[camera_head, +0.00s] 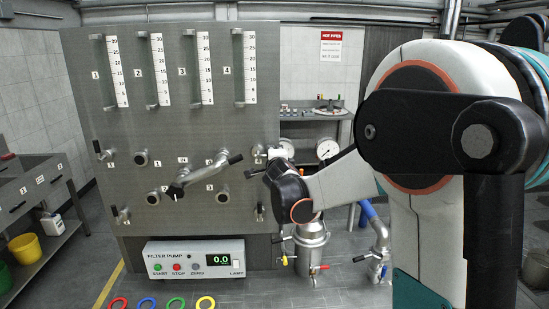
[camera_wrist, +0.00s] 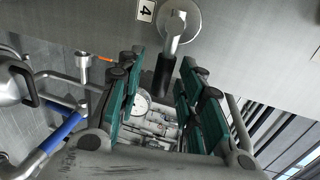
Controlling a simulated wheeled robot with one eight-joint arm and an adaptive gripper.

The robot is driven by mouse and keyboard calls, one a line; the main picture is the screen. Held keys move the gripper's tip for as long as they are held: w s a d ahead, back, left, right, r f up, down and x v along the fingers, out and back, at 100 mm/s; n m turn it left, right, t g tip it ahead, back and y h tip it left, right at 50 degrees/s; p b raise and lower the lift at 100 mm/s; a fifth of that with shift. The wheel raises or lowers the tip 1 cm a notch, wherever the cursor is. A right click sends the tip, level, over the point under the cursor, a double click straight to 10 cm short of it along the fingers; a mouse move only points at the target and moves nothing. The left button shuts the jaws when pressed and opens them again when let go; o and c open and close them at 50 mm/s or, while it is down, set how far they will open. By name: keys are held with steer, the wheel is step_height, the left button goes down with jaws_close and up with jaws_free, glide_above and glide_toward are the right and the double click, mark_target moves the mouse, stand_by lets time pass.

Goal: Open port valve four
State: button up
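Port valve four (camera_wrist: 178,24) shows at the top of the wrist view, beside a tag marked 4 (camera_wrist: 146,10). It has a round metal hub and a lever with a black grip (camera_wrist: 165,75) pointing down in the picture. My gripper (camera_wrist: 162,68) is open, with green-padded fingers on either side of the black grip. I see gaps at both sides and no clear contact. In the head view my gripper (camera_head: 266,158) is at the panel's right edge, mostly hidden by my wrist; the valve there is hard to make out.
The steel panel (camera_head: 130,120) carries four numbered tubes, several ports and a slanted pipe (camera_head: 205,172) with black ends. Below are a filter pump box (camera_head: 195,258) and a metal vessel (camera_head: 311,250). A blue hose (camera_wrist: 62,132) and pipework lie left in the wrist view.

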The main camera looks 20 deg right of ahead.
steer(key=v, duration=1.1)
steer(key=shift+s, duration=0.1)
steer(key=s+a+f+n+g+y+b, duration=0.1)
steer(key=s+a+f+n+g+b, duration=0.1)
steer(key=s+a+f+n+b, duration=0.2)
steer(key=s+a+f+n+g+y+b, duration=0.2)
steer(key=s+f+n+b, duration=0.4)
steer(key=s+f+n, duration=0.4)
steer(key=s+a+f+n+g+y+b, duration=0.2)
steer(key=s+a+f+n+b, duration=0.3)
steer(key=s+f, duration=0.8)
steer(key=s+a+n+g, duration=0.1)
steer(key=s+n, duration=0.2)
steer(key=s, duration=0.1)
steer(key=shift+s+g, duration=0.35)
steer(key=shift+g, duration=0.05)
steer(key=shift+c, duration=0.3)
